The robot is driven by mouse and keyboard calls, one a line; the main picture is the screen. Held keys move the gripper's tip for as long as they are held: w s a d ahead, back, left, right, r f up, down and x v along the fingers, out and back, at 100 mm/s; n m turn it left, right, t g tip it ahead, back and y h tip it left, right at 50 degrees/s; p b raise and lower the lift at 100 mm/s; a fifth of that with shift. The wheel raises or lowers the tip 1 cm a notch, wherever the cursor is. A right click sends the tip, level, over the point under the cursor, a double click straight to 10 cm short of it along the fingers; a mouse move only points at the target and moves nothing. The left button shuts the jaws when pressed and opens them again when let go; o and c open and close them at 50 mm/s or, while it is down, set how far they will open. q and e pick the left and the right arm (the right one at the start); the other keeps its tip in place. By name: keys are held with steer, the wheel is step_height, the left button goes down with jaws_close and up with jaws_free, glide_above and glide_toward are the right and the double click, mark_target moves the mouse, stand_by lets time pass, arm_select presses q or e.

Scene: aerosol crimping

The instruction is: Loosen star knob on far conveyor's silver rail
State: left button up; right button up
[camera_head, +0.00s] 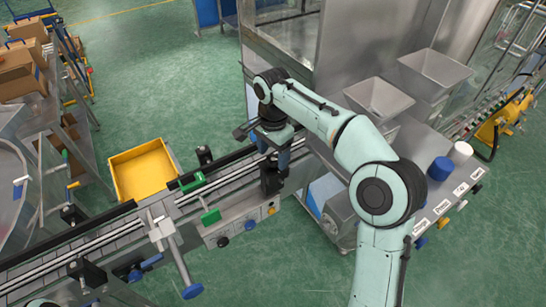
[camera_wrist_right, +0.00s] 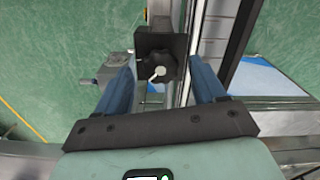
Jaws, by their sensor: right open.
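The black star knob (camera_wrist_right: 157,68) with a pale centre shows in the right wrist view, on a dark block (camera_wrist_right: 176,43) beside the silver rail (camera_wrist_right: 194,30). My right gripper (camera_wrist_right: 162,78) is open, with one blue finger to each side of the knob in the picture. I see clear gaps between fingers and knob; how far they stand above it I cannot tell. In the head view my right gripper (camera_head: 275,150) points down at the far end of the conveyor (camera_head: 110,233), and the knob cannot be made out there. My left gripper is not in view.
A steel machine with grey hoppers (camera_head: 378,98) stands at the right. Green floor lies open behind the conveyor.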

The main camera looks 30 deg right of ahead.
steer(key=shift+f, duration=0.4)
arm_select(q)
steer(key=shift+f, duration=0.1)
arm_select(e)
steer(key=shift+c, duration=0.4)
steer(key=c, duration=1)
